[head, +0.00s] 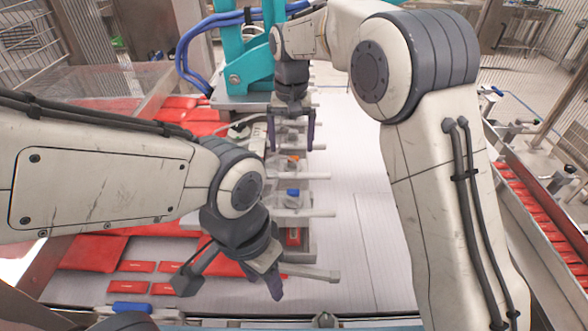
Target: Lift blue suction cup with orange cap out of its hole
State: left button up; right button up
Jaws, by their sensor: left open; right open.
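A small orange cap (293,159) shows in the row of grey holders in the middle of the head view. Any blue cup under it is too small or hidden to make out. A small blue piece (292,192) sits in the holder just nearer to me. My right gripper (291,145) points down with its fingers apart and empty, just beyond the orange cap in the picture. My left gripper (230,286) is open and empty, low and left of the row, over the red packets.
A teal machine frame (240,60) with blue hoses stands behind. The white belt (345,200) right of the row is clear. A rail (530,205) with red packets runs along the right.

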aim_at(293, 157)
jog(key=f+p, duration=0.2)
jog(key=f, duration=0.2)
jog(key=shift+d+f, duration=0.1)
jog(key=shift+d, duration=0.1)
jog(key=shift+f, duration=0.5)
jog(key=c, duration=1.2)
